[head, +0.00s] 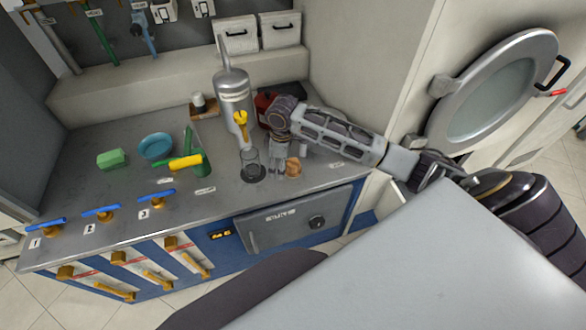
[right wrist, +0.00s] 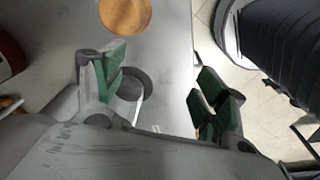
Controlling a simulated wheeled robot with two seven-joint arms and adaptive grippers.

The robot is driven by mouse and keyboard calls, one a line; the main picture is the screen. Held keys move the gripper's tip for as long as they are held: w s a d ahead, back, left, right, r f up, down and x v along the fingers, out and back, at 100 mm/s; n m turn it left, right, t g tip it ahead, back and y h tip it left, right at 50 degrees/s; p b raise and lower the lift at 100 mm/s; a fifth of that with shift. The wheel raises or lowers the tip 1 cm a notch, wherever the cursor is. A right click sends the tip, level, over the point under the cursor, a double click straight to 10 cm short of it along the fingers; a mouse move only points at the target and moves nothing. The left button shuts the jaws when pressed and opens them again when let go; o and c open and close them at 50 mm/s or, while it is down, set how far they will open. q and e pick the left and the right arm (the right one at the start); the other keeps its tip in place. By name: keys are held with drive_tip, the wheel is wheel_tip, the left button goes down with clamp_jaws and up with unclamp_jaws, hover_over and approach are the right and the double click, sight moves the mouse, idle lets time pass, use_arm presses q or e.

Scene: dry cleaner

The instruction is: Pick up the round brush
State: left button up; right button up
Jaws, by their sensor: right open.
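The round brush seems to be the small round wooden piece (head: 293,166) on the grey counter, near its front edge. In the right wrist view a round wooden top (right wrist: 125,14) shows at the upper edge, partly cut off. My right gripper (head: 279,168) points down just left of it in the head view. In the right wrist view the green-padded fingers of my right gripper (right wrist: 160,88) are apart with nothing held between them, and the wooden top lies beyond them. Bristles are not visible. My left gripper is not in view.
A clear glass (head: 251,162) stands left of my right gripper, under a metal tank (head: 233,98) with a yellow handle. A red container (head: 264,104) is behind the gripper. A green block (head: 112,159) and blue bowl (head: 155,146) sit farther left.

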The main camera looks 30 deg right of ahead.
wheel_tip(320, 180, up, 7)
hover_over(293, 162)
drive_tip(key=shift+s+f+g+h, duration=0.2)
drive_tip(key=shift+s+g+h, duration=0.15)
drive_tip(key=shift+g+h, duration=0.05)
drive_tip(key=shift+f, duration=0.15)
drive_tip(key=shift+w+f, duration=0.1)
drive_tip(key=shift+f, duration=4.1)
drive_tip(key=shift+w+f+p, duration=0.15)
drive_tip(key=shift+f, duration=1.15)
drive_tip(key=shift+w+f+p, duration=0.1)
drive_tip(key=shift+f+p, duration=0.05)
drive_tip(key=shift+f, duration=1.15)
drive_tip(key=c, duration=1.3)
